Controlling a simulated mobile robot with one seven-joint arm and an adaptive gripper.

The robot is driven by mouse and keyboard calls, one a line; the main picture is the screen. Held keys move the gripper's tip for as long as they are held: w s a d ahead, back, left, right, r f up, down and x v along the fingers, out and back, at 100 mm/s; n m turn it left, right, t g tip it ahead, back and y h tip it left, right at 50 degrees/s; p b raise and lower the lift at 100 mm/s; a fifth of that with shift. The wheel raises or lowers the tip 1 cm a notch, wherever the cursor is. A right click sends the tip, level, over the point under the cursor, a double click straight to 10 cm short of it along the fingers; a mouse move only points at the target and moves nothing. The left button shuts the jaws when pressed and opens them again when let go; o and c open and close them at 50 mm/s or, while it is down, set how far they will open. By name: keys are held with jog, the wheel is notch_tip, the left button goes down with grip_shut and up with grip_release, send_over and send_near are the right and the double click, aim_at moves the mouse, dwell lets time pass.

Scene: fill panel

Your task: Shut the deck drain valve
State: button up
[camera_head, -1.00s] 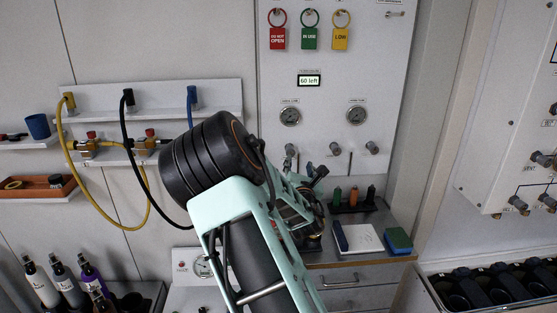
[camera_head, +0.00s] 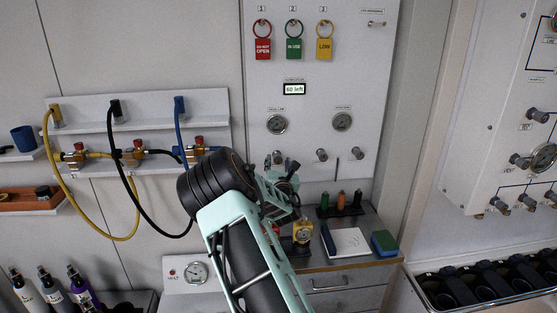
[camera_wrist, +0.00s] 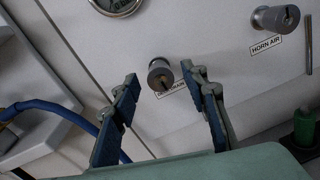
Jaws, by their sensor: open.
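A round metal valve knob (camera_wrist: 160,74) sticks out of the white panel in the wrist view, with a dark slot across its face.
A similar knob labelled HORN AIR (camera_wrist: 275,18) sits to the right. A blue hose (camera_wrist: 50,108) hangs at the left. A drawer unit with a notepad (camera_head: 346,241) and a yellow device (camera_head: 302,232) stands below. Coloured tags (camera_head: 294,47) hang above.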

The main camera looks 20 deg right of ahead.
jog(key=shift+w+d, duration=0.15)
jog(key=shift+w, duration=0.3)
jog(key=shift+c, duration=0.7)
grip_shut()
jog(key=shift+f+m+b, duration=0.1)
jog(key=shift+m+b, duration=0.2)
jog(key=shift+b, duration=0.25)
